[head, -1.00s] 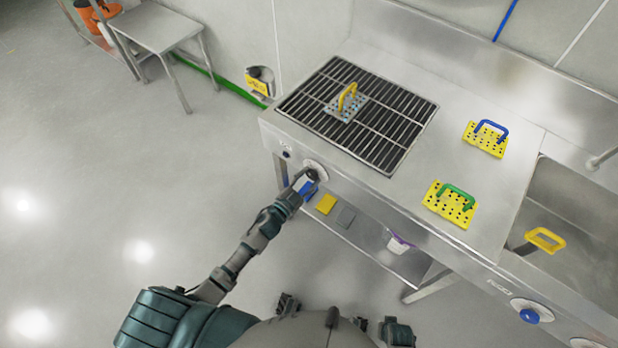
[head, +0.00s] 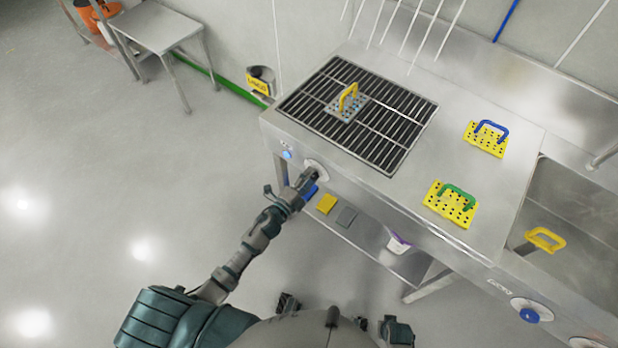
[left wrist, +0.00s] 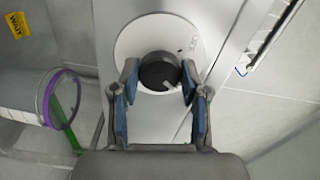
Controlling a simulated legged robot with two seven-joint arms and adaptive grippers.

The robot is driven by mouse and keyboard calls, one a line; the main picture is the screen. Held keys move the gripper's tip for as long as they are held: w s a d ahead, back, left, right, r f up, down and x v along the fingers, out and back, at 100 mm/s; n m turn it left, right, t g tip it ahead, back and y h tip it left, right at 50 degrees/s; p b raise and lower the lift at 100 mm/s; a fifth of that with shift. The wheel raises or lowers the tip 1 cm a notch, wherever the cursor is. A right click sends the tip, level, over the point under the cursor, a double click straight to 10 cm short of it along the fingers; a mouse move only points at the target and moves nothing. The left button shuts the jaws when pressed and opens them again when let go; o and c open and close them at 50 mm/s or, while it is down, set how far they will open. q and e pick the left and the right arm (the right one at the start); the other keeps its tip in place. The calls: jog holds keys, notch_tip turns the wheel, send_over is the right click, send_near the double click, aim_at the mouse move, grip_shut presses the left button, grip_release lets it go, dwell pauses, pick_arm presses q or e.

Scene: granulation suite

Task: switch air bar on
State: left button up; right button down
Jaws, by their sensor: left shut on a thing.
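The dark round knob (left wrist: 158,72) sits on a white round plate (left wrist: 128,48) on the bench's front face. My left gripper (left wrist: 157,88) has its two blue-padded fingers on either side of the knob, shut on it. In the head view the white plate (head: 315,168) shows just beyond my left gripper (head: 312,177), which hides most of the knob. A small indicator (head: 287,155) to the left of the plate glows blue. Thin white streaks (head: 411,32) stand along the wall behind the bench.
A dark grate (head: 330,118) is set in the steel bench top, with a yellow-handled perforated plate (head: 347,104) on it. Two yellow perforated plates (head: 485,139) lie to the right, beside a sink (head: 575,205). A side table (head: 152,27) stands at upper left.

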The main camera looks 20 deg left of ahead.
pick_arm(q)
jog(key=shift+s+d+f+m, duration=0.15)
jog(key=shift+f+m, duration=0.15)
jog(key=shift+f, duration=0.15)
jog(key=shift+m, duration=0.5)
pick_arm(e)
jog(key=shift+s+r, duration=0.15)
jog(key=shift+r, duration=0.1)
pick_arm(q)
jog(key=o, duration=1.1)
jog(key=shift+o, duration=0.2)
jog(key=shift+r, duration=0.15)
pick_arm(e)
jog(key=shift+w, duration=0.25)
jog(key=shift+d, duration=0.1)
pick_arm(q)
jog(key=shift+r, duration=0.1)
pick_arm(e)
jog(key=shift+d, duration=0.1)
pick_arm(q)
jog(key=v, duration=1.2)
pick_arm(e)
jog(key=shift+s, duration=0.1)
